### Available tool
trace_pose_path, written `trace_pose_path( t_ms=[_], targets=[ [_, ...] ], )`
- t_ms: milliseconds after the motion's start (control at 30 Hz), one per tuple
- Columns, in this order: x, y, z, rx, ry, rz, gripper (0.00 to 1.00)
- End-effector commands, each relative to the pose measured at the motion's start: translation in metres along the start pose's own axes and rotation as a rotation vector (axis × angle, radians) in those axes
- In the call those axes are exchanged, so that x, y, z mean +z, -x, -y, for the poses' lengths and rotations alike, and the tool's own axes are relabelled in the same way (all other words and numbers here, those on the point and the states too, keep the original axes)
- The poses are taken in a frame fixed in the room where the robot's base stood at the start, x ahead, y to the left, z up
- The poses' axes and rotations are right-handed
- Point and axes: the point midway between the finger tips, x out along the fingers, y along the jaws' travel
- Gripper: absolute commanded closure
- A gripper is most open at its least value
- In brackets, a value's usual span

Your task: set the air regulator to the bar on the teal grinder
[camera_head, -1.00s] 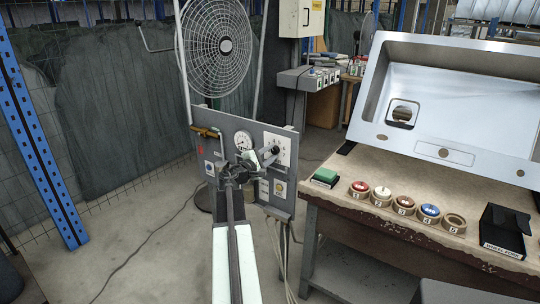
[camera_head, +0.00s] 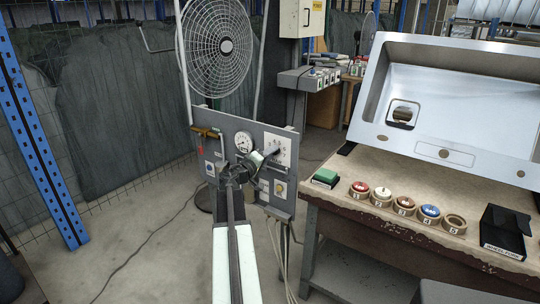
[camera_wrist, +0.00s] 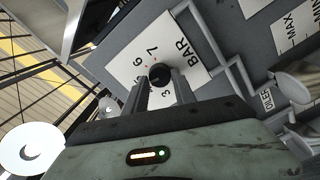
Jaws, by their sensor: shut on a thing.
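The air regulator is a black knob (camera_wrist: 160,74) on a white plate marked BAR with a number scale (camera_wrist: 135,52). The plate also shows on the grey panel in the head view (camera_head: 279,147). My gripper (camera_wrist: 163,88) is shut on the knob, with its two fingers straight in front of the plate. In the head view my gripper (camera_head: 268,154) reaches the plate and hides part of the knob. The exact setting is too small to read. I cannot make out a teal grinder in either view.
A round gauge (camera_head: 243,142) sits left of the plate, and a brass handle (camera_head: 206,132) is at the panel's upper left. A MAX label (camera_wrist: 290,27) is close by in the wrist view.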

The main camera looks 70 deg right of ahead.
Motion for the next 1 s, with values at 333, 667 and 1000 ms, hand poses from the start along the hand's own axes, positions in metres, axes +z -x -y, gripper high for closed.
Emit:
trace_pose_path(
  t_ms=[333, 667, 1000],
  targets=[
    [-0.0016, -0.0006, -0.0002, -0.001, -0.127, -0.005, 1.0],
    [-0.0014, -0.0007, -0.0003, -0.001, -0.148, -0.004, 1.0],
    [-0.0009, -0.0007, -0.0004, -0.001, -0.148, -0.003, 0.46]
  ],
)
